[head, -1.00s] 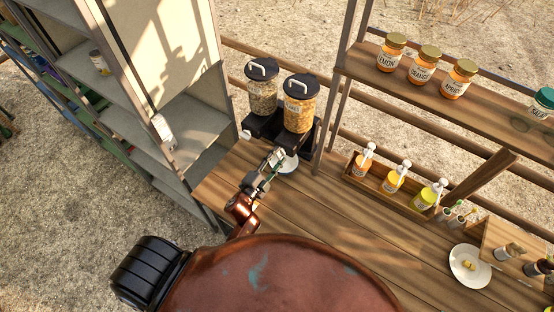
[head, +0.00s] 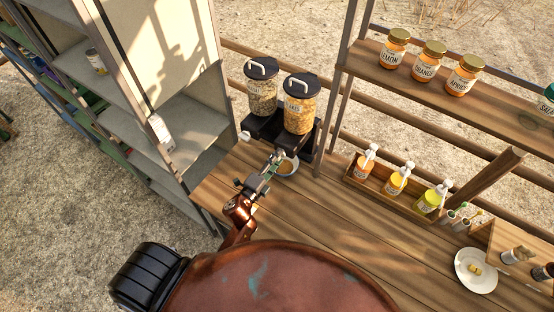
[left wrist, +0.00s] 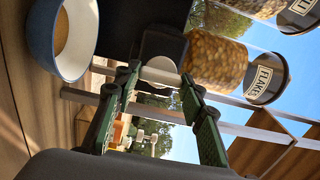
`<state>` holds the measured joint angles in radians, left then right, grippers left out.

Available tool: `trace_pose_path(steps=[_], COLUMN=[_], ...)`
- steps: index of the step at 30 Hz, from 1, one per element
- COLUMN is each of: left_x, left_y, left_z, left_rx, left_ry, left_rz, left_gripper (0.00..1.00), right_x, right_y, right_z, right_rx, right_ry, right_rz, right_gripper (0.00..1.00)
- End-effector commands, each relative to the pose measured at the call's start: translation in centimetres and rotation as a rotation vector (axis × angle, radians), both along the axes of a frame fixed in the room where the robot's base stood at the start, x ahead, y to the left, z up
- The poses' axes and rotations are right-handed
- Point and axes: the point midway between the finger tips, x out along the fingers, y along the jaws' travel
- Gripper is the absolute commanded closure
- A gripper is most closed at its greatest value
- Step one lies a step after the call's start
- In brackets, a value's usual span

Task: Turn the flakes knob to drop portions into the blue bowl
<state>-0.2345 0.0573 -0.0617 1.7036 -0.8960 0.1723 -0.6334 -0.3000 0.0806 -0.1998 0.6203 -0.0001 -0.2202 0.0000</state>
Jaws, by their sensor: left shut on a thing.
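The flakes dispenser (head: 299,106), a clear canister of golden flakes with a black lid, stands on a black base at the back of the wooden counter. It also shows in the left wrist view (left wrist: 216,64), labelled FLAKES. My left gripper (head: 275,158) is at the front of that base, shut on the white flakes knob (left wrist: 160,72), which sits between its fingers in the left wrist view. The blue bowl (left wrist: 42,38), white inside, stands below the dispenser with tan contents. In the head view the bowl (head: 294,171) is partly hidden behind my gripper. My right gripper is out of view.
A second dispenser (head: 262,92) with its own white knob (head: 245,136) stands left of the flakes. A shelf unit (head: 180,128) is farther left. A wooden tray of pump bottles (head: 396,186) and a plate (head: 476,270) are on the right. The middle counter is clear.

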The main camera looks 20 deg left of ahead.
Motion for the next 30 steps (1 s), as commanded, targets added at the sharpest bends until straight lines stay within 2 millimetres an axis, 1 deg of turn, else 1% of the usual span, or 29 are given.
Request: trace_pose_path(steps=[7, 8, 15, 25, 28, 30], left_x=[0.0, 0.0, 0.0, -0.3, -1.3, -2.4], left_y=[0.0, 0.0, 0.0, 0.0, 0.2, 0.4], left_z=[-0.1, -0.1, 0.0, -0.1, -0.1, -0.2], left_rx=[-0.001, -0.001, -0.001, -0.002, -0.002, -0.002], left_ry=[0.001, 0.001, 0.001, 0.001, 0.002, 0.003], left_rz=[-0.001, -0.001, 0.0, 0.0, 0.001, 0.002], left_gripper=[0.87, 0.62, 0.45, 0.45, 0.45, 0.45], right_x=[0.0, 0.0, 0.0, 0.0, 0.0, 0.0], right_y=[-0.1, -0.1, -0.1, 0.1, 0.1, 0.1], right_z=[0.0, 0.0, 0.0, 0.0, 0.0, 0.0], right_rx=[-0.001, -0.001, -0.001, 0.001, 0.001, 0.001], right_ry=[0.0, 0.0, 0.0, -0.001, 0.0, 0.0], right_rz=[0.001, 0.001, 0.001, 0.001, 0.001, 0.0], right_gripper=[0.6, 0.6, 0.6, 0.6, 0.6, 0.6])
